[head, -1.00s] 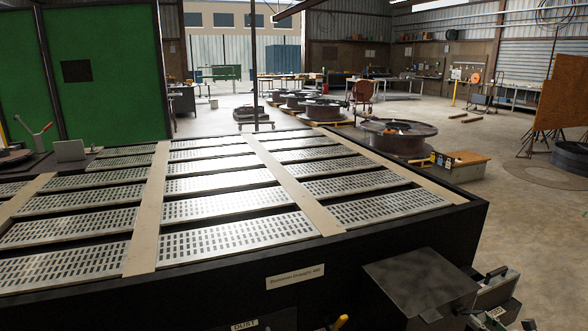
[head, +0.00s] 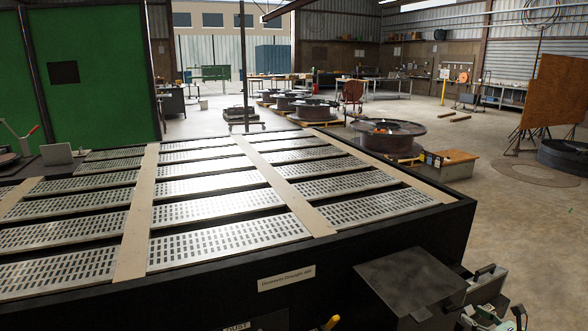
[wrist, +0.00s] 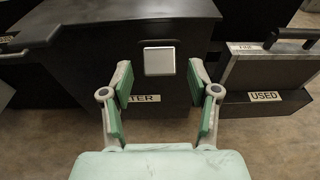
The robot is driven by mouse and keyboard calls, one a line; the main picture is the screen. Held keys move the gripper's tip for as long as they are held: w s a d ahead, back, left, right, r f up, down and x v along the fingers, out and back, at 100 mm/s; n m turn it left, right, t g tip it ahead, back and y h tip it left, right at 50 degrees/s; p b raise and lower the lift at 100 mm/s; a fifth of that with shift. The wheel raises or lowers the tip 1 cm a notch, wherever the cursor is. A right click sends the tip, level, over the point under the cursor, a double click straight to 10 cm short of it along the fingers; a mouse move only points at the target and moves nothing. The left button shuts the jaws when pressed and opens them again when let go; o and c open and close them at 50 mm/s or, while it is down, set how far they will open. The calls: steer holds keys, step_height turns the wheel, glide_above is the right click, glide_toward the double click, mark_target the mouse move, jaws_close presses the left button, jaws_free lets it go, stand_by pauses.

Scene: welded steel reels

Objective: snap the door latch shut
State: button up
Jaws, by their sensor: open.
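In the wrist view, a silver square plate (wrist: 159,61), which looks like the latch, sits on the front of a dark box (wrist: 110,55). I cannot tell whether it is latched. A white label (wrist: 150,98) ending in "TER" is below it, partly hidden by a finger. My gripper (wrist: 160,82) is open and empty, with its green-padded fingers on either side of the plate and a little below it in the picture. I cannot tell how far the fingertips are from the box face. The dark box top (head: 410,283) shows at lower right in the head view; its front is hidden there.
A bin labelled "USED" (wrist: 265,97), with a dark handle, is right of the box in the wrist view. A large slatted table (head: 225,232) fills the left and middle of the head view. A yellow handle (head: 332,323) is at its front. Open floor lies to the right.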

steer(key=shift+p+v, duration=0.9)
steer(key=shift+v, duration=1.65)
steer(key=s+a+f+n+g, duration=0.35)
steer(key=a+f+n, duration=0.25)
steer(key=f, duration=0.2)
steer(key=s+a+f+n+g+p, duration=0.1)
steer(key=s+a+f+n+g, duration=0.25)
steer(key=a+f+n, duration=0.4)
steer(key=s+a+f+n+g, duration=0.3)
steer(key=a+f+n+g, duration=0.15)
steer(key=f, duration=0.55)
steer(key=s+a+f+n+g+h+p, duration=0.1)
steer(key=s+a+f+n+g, duration=0.2)
steer(key=s+a, duration=0.4)
steer(key=s+a+f+n+g+h+p, duration=0.1)
steer(key=s+a+f+n+g+h, duration=0.1)
steer(key=s+a+n, duration=0.4)
steer(key=s+a+f+n+g+h+p, duration=0.1)
steer(key=s+a+f+n+g+h, duration=0.1)
steer(key=s+a+f+n+g, duration=0.3)
steer(key=s+a+f, duration=0.1)
steer(key=s+a, duration=0.2)
steer(key=s, duration=0.2)
steer(key=shift+s+a, duration=0.3)
steer(key=shift+s, duration=0.05)
steer(key=shift+f, duration=0.15)
